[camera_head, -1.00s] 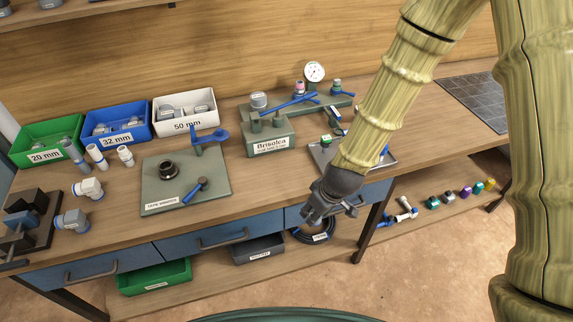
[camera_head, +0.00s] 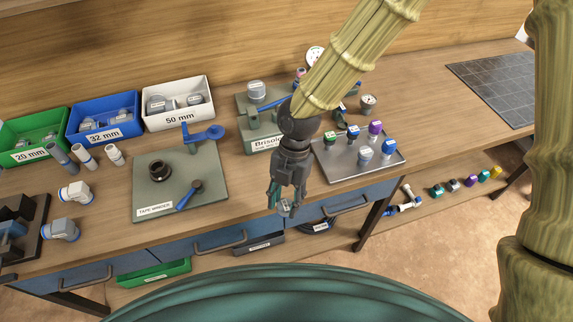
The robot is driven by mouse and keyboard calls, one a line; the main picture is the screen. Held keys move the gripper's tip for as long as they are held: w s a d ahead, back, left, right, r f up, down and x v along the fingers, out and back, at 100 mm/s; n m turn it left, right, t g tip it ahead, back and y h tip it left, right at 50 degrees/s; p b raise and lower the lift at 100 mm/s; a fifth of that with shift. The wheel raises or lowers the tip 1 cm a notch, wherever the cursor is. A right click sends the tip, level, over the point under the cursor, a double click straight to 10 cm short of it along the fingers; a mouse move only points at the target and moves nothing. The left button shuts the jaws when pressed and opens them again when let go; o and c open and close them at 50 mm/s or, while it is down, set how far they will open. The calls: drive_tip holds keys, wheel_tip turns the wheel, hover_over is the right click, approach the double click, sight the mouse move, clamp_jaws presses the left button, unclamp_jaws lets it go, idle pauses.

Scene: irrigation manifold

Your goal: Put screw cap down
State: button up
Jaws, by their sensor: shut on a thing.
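My gripper (camera_head: 286,203) points down in front of the workbench's front edge, left of the metal tray. The piece appears in the air, apart from the bench top. The metal tray (camera_head: 345,174) on the bench holds several small fittings with green, blue, purple and white tops.
A tape winder board (camera_head: 212,205) lies left of my gripper. Green, blue (camera_head: 88,117) and white (camera_head: 150,122) bins stand at the back left. Loose fittings lie at the far left. My arm covers part of the grey test stand (camera_head: 258,140). A dark grid mat (camera_head: 490,85) at the right is bare.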

drive_tip(key=w+p, duration=0.1)
drive_tip(key=w, duration=0.3)
drive_tip(key=w+p, duration=0.2)
drive_tip(key=w, duration=0.2)
drive_tip(key=w+f+p, duration=0.1)
drive_tip(key=w, duration=0.4)
drive_tip(key=shift+d+p, duration=0.1)
drive_tip(key=shift+p, duration=0.3)
drive_tip(key=shift+w+f, duration=0.2)
drive_tip(key=shift+w, duration=0.4)
drive_tip(key=shift+f+p, duration=1.25)
drive_tip(key=shift+f, duration=0.5)
drive_tip(key=shift+f, duration=0.1)
drive_tip(key=o, duration=1)
drive_tip(key=b+v, duration=0.5)
drive_tip(key=v, duration=0.7)
drive_tip(key=shift+s, duration=0.1)
